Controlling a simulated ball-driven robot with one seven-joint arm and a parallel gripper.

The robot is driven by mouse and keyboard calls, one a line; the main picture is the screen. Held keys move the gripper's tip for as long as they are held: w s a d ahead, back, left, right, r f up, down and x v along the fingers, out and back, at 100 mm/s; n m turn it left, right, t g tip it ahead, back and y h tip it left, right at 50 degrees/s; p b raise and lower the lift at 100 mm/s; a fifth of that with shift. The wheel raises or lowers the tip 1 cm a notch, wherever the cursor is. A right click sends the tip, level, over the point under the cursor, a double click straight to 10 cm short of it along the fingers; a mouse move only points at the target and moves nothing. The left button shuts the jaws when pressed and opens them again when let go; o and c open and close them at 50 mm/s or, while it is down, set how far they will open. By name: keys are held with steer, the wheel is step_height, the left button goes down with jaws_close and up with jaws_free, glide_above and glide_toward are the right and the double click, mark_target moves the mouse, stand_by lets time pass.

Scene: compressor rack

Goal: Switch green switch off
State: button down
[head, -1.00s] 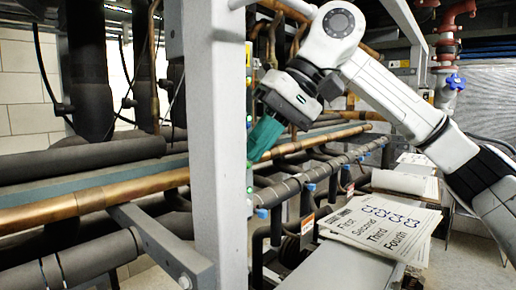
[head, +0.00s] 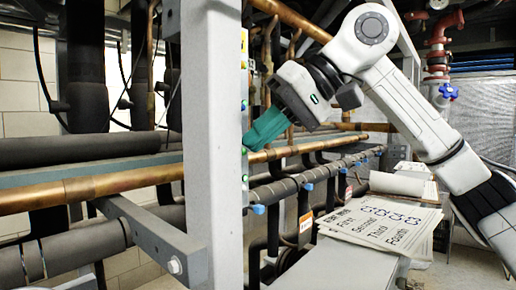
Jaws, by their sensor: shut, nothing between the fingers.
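My gripper (head: 254,138) is a teal tool at the end of my white arm. It is shut and empty, pointing down-left at the right side of the grey upright post (head: 211,150). A narrow panel edge (head: 245,130) with small coloured spots runs along that side, seen almost edge-on.
Copper and dark insulated pipes (head: 90,187) run behind the post. A grey bracket (head: 155,235) sticks out at the lower left. Papers (head: 385,228) lie on a grey ledge at the right. A red pipe with a blue valve handle (head: 448,91) stands behind my arm.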

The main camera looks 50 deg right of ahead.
steer(key=t+b, duration=0.1)
steer(key=f+t+b, duration=0.1)
steer(key=b, duration=0.1)
steer(key=shift+s+n+t+y, duration=0.3)
steer(key=shift+n, duration=0.1)
steer(key=shift+w+r+p, duration=0.3)
steer(key=shift+w+r, duration=0.05)
steer(key=shift+w, duration=0.35)
